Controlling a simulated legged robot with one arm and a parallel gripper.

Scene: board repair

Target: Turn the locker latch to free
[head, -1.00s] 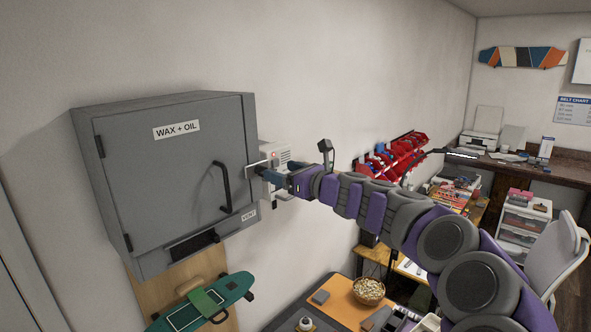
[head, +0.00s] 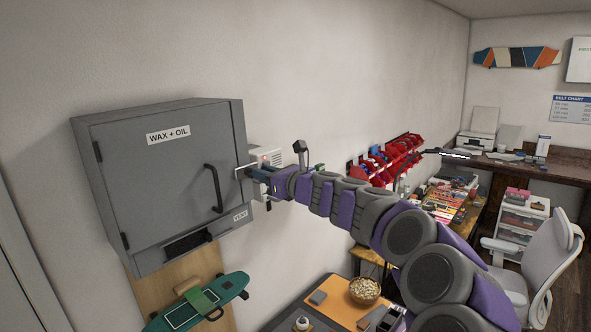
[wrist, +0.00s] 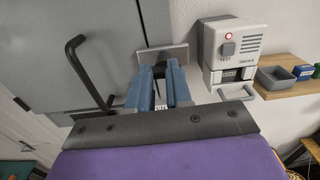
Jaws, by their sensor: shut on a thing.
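The grey locker (head: 165,200), labelled WAX + OIL, hangs on the wall with its door closed. Its latch, a pale metal plate (head: 242,172), sits at the door's right edge. In the wrist view the latch plate (wrist: 160,56) lies crosswise, slightly tilted, just beyond my fingertips. My gripper (head: 256,174) reaches it from the right. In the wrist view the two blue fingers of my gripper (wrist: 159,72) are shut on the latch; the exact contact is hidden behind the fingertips.
A black door handle (head: 214,188) stands out left of the latch. A green skateboard (head: 200,300) hangs below the locker. An orange-matted bench (head: 345,308) is lower right.

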